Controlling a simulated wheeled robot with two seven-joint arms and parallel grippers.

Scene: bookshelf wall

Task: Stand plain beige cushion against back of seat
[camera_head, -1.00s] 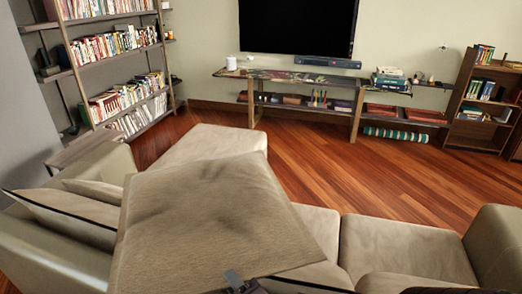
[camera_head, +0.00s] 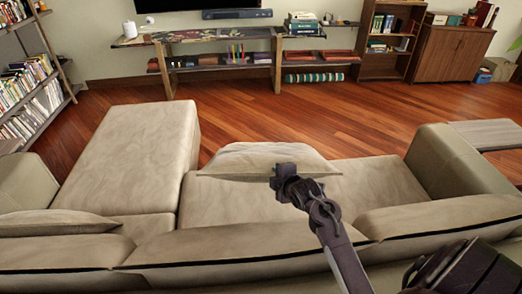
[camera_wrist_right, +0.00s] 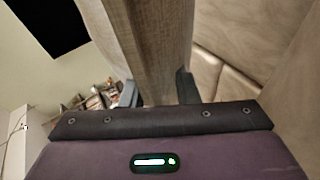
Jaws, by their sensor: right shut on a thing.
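The plain beige cushion (camera_head: 250,158) is over the middle part of the sofa seat (camera_head: 380,185), out in front of the sofa back (camera_head: 215,250). It shows as a low, foreshortened shape, and I cannot tell whether it touches the seat. My right gripper (camera_head: 286,172) reaches over the sofa back and is shut on the cushion's near edge. In the right wrist view the cushion (camera_wrist_right: 150,45) runs between the two fingers (camera_wrist_right: 158,92). My left gripper is not in view.
The chaise (camera_head: 135,150) extends at the left and an armrest (camera_head: 455,160) stands at the right. The wooden floor (camera_head: 300,115) beyond the sofa is clear.

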